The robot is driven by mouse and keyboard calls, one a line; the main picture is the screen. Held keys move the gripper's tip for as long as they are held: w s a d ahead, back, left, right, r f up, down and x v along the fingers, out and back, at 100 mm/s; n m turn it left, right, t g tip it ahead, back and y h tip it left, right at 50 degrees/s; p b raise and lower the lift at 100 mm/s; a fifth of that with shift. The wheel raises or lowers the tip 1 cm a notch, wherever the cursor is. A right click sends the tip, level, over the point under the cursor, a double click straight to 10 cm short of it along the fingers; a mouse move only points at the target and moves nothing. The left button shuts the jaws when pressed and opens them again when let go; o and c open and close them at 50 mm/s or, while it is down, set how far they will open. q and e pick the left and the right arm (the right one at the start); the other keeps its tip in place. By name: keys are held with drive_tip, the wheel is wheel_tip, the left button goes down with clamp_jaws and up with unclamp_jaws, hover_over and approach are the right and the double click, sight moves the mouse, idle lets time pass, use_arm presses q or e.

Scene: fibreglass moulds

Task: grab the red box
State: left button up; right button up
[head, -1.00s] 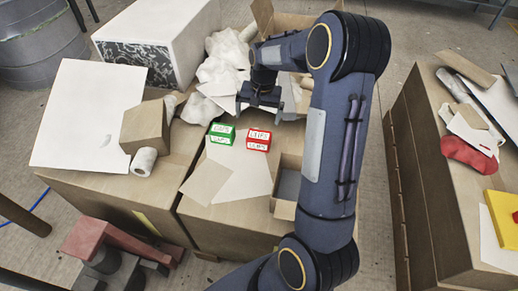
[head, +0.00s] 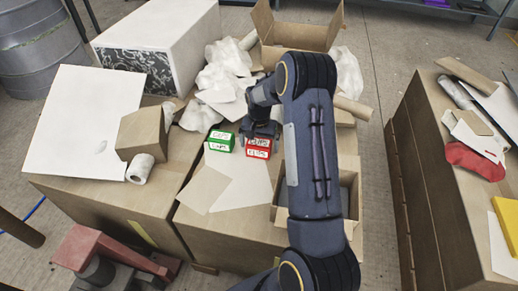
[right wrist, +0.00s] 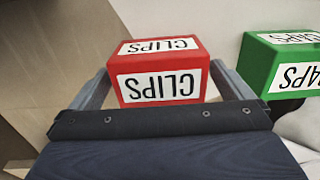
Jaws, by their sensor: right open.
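The red box (head: 259,150), with white labels reading CLIPS, sits on the cardboard surface in the head view. In the right wrist view the red box (right wrist: 160,70) lies between the two fingers of my right gripper (right wrist: 158,85). My right gripper (head: 259,136) is open, with a finger on each side of the box. Small gaps seem to show beside it, but contact is hard to judge. The fingertips are partly hidden in both views. My left gripper is not in view.
A green box (head: 221,140) stands close to the left of the red one and also shows in the right wrist view (right wrist: 285,65). An open cardboard box (head: 349,184) is at the right. Crumpled white material (head: 222,65) lies behind. White sheets (head: 240,185) lie in front.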

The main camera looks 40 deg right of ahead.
drive_tip(key=c, duration=1)
drive_tip(key=shift+r, duration=0.1)
drive_tip(key=shift+c, duration=0.5)
drive_tip(key=shift+r, duration=0.1)
